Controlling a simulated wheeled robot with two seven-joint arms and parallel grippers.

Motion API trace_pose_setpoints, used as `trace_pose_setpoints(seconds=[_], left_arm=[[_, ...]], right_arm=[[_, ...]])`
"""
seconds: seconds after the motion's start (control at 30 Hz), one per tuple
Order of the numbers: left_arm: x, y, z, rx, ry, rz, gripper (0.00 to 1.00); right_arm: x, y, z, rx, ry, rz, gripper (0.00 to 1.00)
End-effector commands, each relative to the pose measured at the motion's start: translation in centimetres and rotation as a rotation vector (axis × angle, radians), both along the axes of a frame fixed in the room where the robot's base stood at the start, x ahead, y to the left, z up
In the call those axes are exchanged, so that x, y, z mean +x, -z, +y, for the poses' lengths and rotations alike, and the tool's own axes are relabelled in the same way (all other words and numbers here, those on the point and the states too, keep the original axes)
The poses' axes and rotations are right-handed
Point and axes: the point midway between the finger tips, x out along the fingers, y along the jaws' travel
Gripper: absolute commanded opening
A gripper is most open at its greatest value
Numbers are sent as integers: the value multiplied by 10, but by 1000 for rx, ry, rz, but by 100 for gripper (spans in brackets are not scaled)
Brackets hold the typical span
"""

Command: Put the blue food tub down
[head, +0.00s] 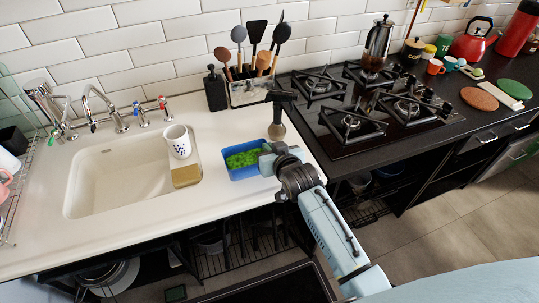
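The blue food tub (232,173), with green pieces inside, is upright at the front right of the white counter, to the right of the sink. I cannot tell whether its base touches the counter. My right gripper (267,158) comes from the lower right and is at the tub's right wall, where it appears shut on the rim. The gripper body hides the tub's right end and the fingertips show only in part. My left gripper is not in view.
A white patterned mug (178,141) stands near a tan block (186,176) by the sink (120,178). A dark upright object (278,118) stands just behind my gripper. The utensil holder (250,92) and black hob (365,108) are beyond. Counter behind the tub is clear.

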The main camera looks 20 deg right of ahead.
Motion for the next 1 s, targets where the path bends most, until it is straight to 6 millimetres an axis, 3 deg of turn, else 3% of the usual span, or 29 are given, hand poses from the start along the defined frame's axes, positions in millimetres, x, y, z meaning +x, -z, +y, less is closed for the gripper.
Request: trace_pose_setpoints(seconds=[0.13,0.5,0.67,1.0], left_arm=[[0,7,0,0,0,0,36],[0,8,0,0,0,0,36],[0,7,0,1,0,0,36],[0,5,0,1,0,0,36]], right_arm=[[0,22,0,1,0,1,0],[0,26,0,1,0,0,0],[0,25,0,0,1,2,24],[0,22,0,-1,0,0,24]])
